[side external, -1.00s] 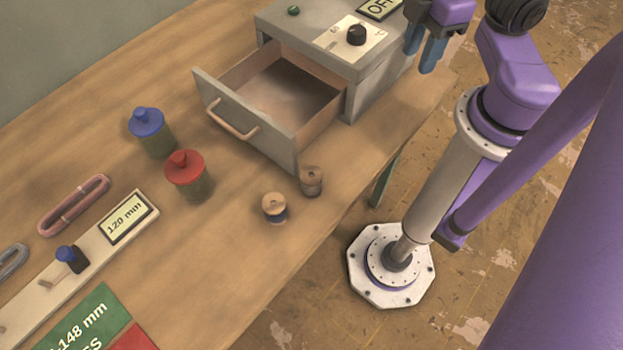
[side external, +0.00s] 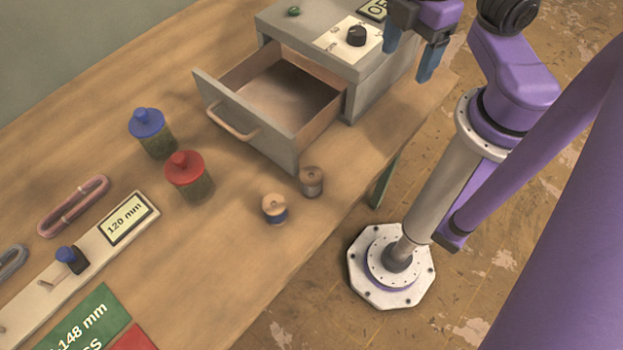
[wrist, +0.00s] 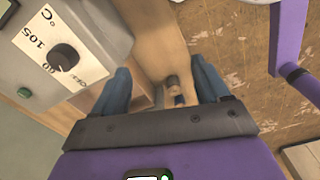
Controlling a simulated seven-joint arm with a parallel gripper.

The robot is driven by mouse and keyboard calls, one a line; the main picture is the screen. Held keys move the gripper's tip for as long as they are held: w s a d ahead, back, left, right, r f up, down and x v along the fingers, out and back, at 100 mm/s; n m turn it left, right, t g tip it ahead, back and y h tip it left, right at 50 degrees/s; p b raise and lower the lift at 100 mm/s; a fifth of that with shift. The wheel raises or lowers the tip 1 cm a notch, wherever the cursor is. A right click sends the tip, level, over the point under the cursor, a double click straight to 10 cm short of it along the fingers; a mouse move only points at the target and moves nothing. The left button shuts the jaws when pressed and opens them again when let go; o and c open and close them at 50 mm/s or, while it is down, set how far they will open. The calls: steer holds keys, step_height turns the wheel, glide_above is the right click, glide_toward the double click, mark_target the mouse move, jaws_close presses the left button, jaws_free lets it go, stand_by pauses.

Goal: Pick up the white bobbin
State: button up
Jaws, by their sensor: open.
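Two small wooden bobbins stand upright on the table before the open drawer. The one nearer the drawer (side external: 311,182) has a pale greyish winding and looks like the white bobbin; the other, the blue-wound bobbin (side external: 274,209), stands just left of it. In the wrist view the pale bobbin (wrist: 171,82) and blue-wound bobbin (wrist: 179,100) show small between my fingers, well below. My gripper (side external: 409,60) is open and empty, high up near the right end of the grey box, apart from both bobbins. It also shows in the wrist view (wrist: 162,70).
The grey box (side external: 390,70) has a dial and its drawer (side external: 247,125) pulled out beside the bobbins. A red-lidded jar (side external: 188,178) and blue-lidded jar (side external: 151,134) stand to the left. The table is clear in front of the bobbins, up to its edge.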

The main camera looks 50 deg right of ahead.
steer(key=w+a+f+n, duration=0.1)
steer(key=w+a+n, duration=0.3)
steer(key=a+n, duration=0.6)
steer(key=n, duration=0.9)
glide_above(311, 175)
step_height(311, 175, down, 2)
steer(key=f, duration=1.1)
steer(key=shift+s+a+f, duration=0.2)
steer(key=shift+a+f, duration=0.05)
steer(key=shift+f, duration=0.15)
steer(key=shift+w+d+f, duration=0.1)
steer(key=shift+d+f, duration=0.1)
steer(key=shift+f, duration=0.65)
steer(key=shift+w+d+f, duration=0.1)
steer(key=shift+d+f, duration=0.05)
steer(key=shift+f, duration=0.65)
steer(key=shift+a+f, duration=0.1)
steer(key=shift+f, duration=0.9)
steer(key=c, duration=1.1)
